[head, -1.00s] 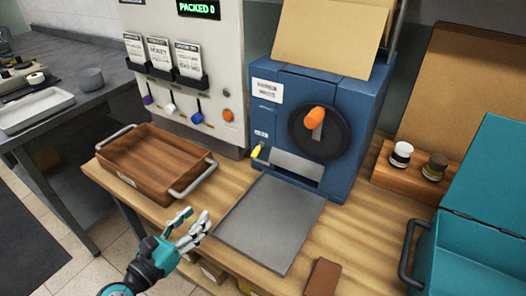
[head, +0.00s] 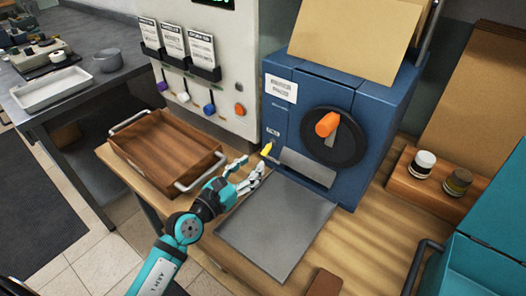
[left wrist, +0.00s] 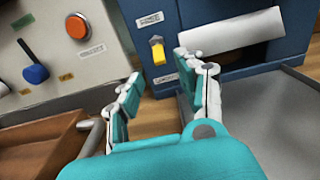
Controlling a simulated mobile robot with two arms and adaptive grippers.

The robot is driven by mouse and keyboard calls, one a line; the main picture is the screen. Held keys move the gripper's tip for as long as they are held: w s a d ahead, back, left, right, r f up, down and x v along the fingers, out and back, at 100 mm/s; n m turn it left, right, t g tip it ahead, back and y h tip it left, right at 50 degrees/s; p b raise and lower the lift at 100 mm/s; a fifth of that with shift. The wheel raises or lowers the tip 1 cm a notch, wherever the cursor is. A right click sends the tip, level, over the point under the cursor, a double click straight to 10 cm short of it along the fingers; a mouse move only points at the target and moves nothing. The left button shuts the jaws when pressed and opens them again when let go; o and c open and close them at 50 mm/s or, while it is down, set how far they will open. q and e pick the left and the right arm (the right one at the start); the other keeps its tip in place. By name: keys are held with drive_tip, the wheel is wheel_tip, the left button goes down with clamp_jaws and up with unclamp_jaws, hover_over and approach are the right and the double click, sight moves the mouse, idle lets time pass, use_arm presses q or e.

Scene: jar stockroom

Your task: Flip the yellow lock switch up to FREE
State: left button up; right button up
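The yellow lock switch (head: 266,150) sits on the lower left of the blue machine's front (head: 280,125). In the left wrist view the switch (left wrist: 158,52) has a small label above it and another below it. Its lever appears to hang down toward the lower label. My left gripper (head: 252,164) is just in front of and below the switch, apart from it. In the left wrist view its two fingers (left wrist: 158,68) are spread, with the switch beyond the gap between them. Nothing is between the fingers. My right gripper is not in view.
A grey plate (head: 275,225) lies before the machine. A wooden tray (head: 165,145) with metal handles stands left. An orange-handled crank (head: 327,124) is right of the switch. A grey panel (left wrist: 60,60) with an orange button (left wrist: 76,27) and blue knob (left wrist: 37,74) is left of the machine.

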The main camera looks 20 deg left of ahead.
sight(263, 155)
use_arm(q)
drive_tip(key=x, duration=0.6)
clamp_jaws()
